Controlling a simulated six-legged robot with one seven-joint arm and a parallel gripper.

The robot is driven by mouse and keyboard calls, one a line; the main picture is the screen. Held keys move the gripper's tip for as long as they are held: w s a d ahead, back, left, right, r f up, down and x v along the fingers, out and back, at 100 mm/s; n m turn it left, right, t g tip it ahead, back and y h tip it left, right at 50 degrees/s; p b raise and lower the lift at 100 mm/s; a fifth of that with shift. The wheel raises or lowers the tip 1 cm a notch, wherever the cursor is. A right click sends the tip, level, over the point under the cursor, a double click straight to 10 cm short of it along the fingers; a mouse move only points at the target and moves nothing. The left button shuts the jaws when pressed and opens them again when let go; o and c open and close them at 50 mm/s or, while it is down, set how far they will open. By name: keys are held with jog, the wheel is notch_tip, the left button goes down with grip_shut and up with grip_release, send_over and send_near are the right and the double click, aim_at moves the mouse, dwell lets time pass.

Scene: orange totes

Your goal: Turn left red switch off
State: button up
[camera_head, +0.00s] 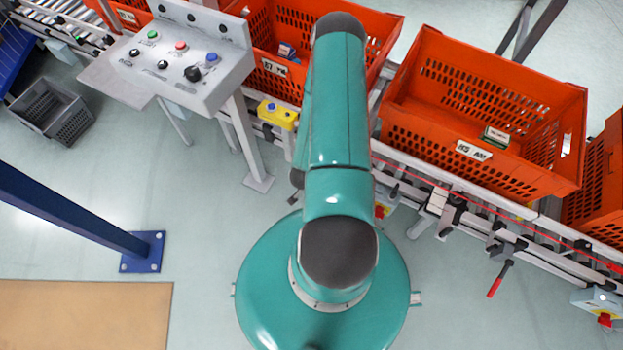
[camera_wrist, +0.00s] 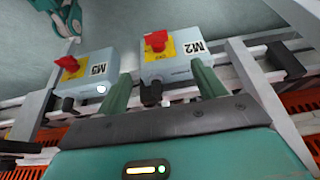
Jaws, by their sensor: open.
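Two grey boxes with red rotary switches on yellow plates show in the wrist view. The left red switch (camera_wrist: 68,64) is on the box marked M5 (camera_wrist: 92,78). The right red switch (camera_wrist: 156,40) is on the box marked M2 (camera_wrist: 178,68). My gripper (camera_wrist: 161,70) is open, its two green fingers apart and pointing at the M2 box, with nothing held. The M5 switch lies left of the left finger. I cannot tell either switch's on or off position. In the head view, my arm hides the gripper; a red switch (camera_head: 604,319) shows at lower right.
Orange totes (camera_head: 410,105) stand along the conveyor. A control panel (camera_head: 222,82) with buttons and knobs is at upper left. A yellow box with a blue button (camera_head: 277,114) sits left of my arm. A red-handled lever (camera_head: 497,282) projects from the conveyor. Lower left floor holds a blue post (camera_head: 70,212).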

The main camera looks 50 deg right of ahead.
jog(key=s+x, duration=0.1)
jog(key=x, duration=1.3)
jog(key=shift+f, duration=0.2)
jog(key=shift+w+a, duration=0.1)
jog(key=shift+w, duration=0.05)
jog(key=shift+c, duration=0.2)
jog(key=c, duration=1)
